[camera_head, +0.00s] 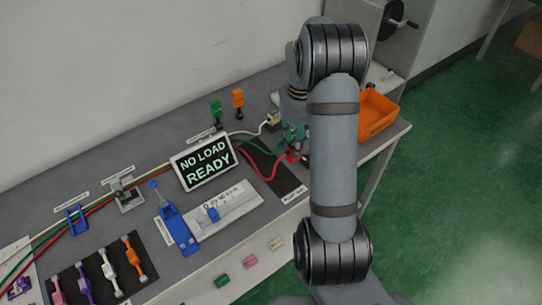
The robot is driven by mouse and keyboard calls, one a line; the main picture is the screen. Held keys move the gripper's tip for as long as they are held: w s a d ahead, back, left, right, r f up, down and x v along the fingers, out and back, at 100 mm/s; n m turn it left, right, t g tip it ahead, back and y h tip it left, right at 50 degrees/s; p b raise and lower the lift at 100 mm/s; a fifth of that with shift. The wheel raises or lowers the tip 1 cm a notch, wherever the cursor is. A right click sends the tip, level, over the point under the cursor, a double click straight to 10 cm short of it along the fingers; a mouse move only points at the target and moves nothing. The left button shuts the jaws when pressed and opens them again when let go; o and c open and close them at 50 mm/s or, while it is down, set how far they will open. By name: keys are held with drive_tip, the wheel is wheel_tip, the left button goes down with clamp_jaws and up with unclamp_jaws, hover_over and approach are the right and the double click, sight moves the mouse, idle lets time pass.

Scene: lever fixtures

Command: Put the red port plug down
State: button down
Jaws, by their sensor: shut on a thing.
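My gripper (295,140) points down at the right part of the bench, partly hidden behind my own arm. It is shut on the red port plug (292,157), which shows as a small red piece at the end of a red cable (262,178). The plug is low over or on the dark mat (284,183); I cannot tell whether it touches. The fingertips are too small and covered to make out clearly.
A display (204,162) reading "NO LOAD READY" stands left of the mat. Green (216,109) and orange (238,98) upright pieces stand behind. An orange bin (377,115) sits at right. A blue lever fixture (177,230) and several coloured handles lie at left.

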drive_tip(key=a+f+p, duration=0.1)
drive_tip(key=a+f, duration=0.1)
drive_tip(key=w+a+f, duration=0.1)
drive_tip(key=a+f, duration=0.1)
drive_tip(key=a+f+p, duration=0.1)
drive_tip(key=a+f, duration=0.1)
drive_tip(key=f, duration=0.1)
drive_tip(key=shift+w+p, duration=0.3)
drive_tip(key=shift+f, duration=0.4)
drive_tip(key=shift+f, duration=0.1)
drive_tip(key=shift+f+b, duration=0.1)
drive_tip(key=shift+b, duration=0.2)
drive_tip(key=c, duration=1.6)
unclamp_jaws()
drive_tip(key=shift+o, duration=0.6)
wheel_tip(320, 180, up, 12)
drive_tip(key=b, duration=0.1)
drive_tip(key=shift+r, duration=0.25)
